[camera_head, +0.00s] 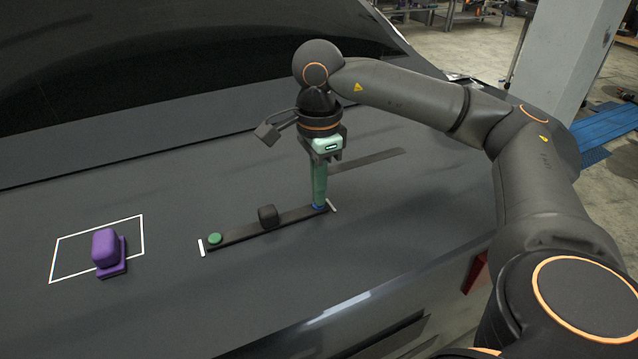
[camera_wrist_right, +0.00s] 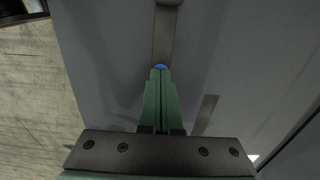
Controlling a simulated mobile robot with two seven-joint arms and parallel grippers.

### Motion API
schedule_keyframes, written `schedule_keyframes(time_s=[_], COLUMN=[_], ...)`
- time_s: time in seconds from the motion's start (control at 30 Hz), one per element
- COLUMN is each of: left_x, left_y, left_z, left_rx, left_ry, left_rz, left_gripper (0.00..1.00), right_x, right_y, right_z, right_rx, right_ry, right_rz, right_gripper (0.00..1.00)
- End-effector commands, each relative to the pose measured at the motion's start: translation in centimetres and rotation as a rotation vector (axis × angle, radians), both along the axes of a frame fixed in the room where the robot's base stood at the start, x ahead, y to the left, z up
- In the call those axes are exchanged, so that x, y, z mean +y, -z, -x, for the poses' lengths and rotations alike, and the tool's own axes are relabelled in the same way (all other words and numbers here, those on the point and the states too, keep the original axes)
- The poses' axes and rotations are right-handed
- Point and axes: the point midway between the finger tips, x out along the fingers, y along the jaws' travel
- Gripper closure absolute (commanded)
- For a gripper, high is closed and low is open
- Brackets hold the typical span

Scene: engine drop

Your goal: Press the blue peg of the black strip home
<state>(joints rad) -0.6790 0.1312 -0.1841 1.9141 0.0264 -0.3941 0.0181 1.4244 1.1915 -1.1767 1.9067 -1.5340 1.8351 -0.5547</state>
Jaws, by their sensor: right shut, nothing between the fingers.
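The black strip (camera_head: 245,230) lies on the dark car surface, between two short white marks. A green peg (camera_head: 215,239) is at its left end and a dark block (camera_head: 268,216) stands near its middle. The blue peg (camera_head: 317,207) is at its right end, mostly hidden under my right gripper (camera_head: 319,203). My right gripper is shut and empty, pointing down with its tips at the blue peg. In the right wrist view the blue peg (camera_wrist_right: 160,67) shows just beyond the green fingertips; whether they touch it I cannot tell. My left gripper is not in view.
A flat dark strip (camera_head: 375,159) lies behind my right gripper. The surface between the purple block and the black strip is clear.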

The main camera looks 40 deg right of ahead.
Motion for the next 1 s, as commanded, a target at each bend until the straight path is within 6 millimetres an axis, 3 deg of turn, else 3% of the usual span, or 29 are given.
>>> schedule_keyframes(time_s=[0.73,1.0], left_x=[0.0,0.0], left_y=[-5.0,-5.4], left_z=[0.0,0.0], left_rx=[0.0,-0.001], left_ry=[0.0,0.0], left_rz=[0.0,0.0], left_gripper=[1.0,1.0], right_x=[0.0,0.0], right_y=[-6.6,-7.1], right_z=[-0.1,-0.1], right_rx=[-0.003,-0.002], right_ry=[0.001,0.001], right_rz=[-0.001,0.0], right_gripper=[1.0,1.0])
